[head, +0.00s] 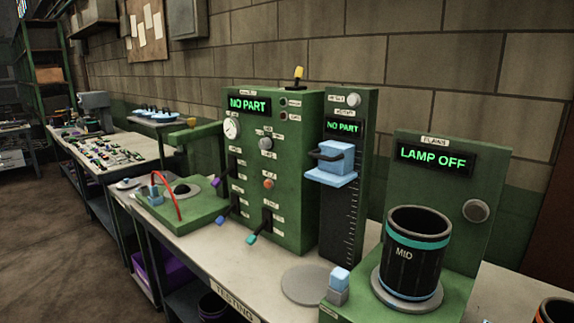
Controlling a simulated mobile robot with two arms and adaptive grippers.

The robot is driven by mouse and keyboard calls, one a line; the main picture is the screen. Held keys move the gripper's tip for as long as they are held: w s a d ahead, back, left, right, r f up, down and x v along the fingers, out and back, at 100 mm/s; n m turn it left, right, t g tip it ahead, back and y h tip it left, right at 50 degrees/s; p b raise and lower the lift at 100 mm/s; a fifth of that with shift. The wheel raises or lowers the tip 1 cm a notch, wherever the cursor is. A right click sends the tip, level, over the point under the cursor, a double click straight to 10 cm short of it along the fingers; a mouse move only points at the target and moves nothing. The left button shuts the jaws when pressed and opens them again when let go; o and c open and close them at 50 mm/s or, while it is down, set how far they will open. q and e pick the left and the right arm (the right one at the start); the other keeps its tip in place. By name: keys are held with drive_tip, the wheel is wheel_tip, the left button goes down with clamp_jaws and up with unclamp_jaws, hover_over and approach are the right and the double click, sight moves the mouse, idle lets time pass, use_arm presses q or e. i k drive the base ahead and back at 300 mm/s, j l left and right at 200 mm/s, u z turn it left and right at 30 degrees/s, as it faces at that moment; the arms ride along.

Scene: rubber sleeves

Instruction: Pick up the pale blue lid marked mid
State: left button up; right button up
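I cannot make out a pale blue lid marked mid in the head view. A black cylinder (408,262) with teal bands and the marking "MID" stands upright on a round grey plate (410,304) at the right. Its top looks open and dark inside. Small blue pieces (150,109) sit on a pale tray (156,121) on the far bench, too small to read or identify. Neither of my grippers is in view.
A green panel (452,190) behind the cylinder reads "LAMP OFF". A green control box (288,205) and a tall gauge (340,220) both read "NO PART". The gauge has a pale blue slider (331,176). A bare grey disc (305,284) lies on the bench. Open floor (50,235) is at left.

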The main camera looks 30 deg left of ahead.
sight(139, 113)
drive_tip(key=i+j+u, duration=0.15)
drive_tip(key=j+u, duration=0.2)
drive_tip(key=j, duration=0.15)
drive_tip(key=i+j+u, duration=0.2)
drive_tip(key=j+u, duration=0.2)
drive_tip(key=i+j+u, duration=0.35)
drive_tip(key=j, duration=0.15)
drive_tip(key=i+j+u, duration=0.85)
drive_tip(key=i+u, duration=0.15)
drive_tip(key=i, duration=0.25)
drive_tip(key=i+u, duration=0.35)
drive_tip(key=i, duration=0.15)
drive_tip(key=i+j+z, duration=0.2)
drive_tip(key=i, duration=0.45)
drive_tip(key=i+z, duration=0.2)
drive_tip(key=i, duration=0.45)
